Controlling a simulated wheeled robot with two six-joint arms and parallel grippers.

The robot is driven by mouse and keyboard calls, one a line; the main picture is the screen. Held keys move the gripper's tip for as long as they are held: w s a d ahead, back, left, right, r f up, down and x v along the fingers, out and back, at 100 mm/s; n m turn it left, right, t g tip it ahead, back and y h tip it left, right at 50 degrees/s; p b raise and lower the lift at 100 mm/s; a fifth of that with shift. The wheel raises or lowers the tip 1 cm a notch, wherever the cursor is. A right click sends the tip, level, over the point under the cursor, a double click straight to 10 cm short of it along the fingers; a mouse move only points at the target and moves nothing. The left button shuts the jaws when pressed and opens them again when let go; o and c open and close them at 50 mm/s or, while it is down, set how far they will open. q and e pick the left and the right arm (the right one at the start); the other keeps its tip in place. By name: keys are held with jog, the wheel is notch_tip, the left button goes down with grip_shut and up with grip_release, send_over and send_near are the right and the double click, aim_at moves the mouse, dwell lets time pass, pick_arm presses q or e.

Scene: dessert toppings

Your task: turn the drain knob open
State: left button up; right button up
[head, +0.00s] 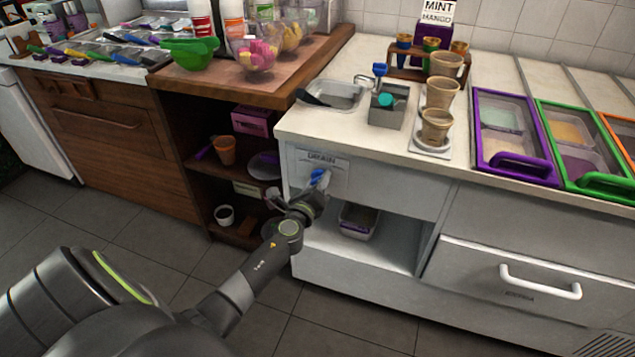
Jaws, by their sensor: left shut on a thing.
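The drain knob (318,176) is a small blue handle on the white counter front, just below a plate (322,160) lettered DRAIN. My left gripper (314,188) reaches up to it from below and is shut on it. The gripper covers the lower part of the knob, so its exact angle is hard to tell. My right gripper is out of view.
Above the knob, a small sink (340,95) is set in the counter beside a grey box (388,106). Below is an open shelf with a tub (358,222). A wooden shelf unit (196,168) stands close on the left. The floor in front is clear.

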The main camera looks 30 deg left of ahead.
pick_arm(q)
jog(key=shift+f, duration=0.15)
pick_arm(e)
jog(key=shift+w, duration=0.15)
pick_arm(q)
jog(key=o, duration=1)
jog(key=shift+s, duration=0.15)
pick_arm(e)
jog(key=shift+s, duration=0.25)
pick_arm(q)
jog(key=v, duration=1.7)
jog(key=shift+s, duration=0.1)
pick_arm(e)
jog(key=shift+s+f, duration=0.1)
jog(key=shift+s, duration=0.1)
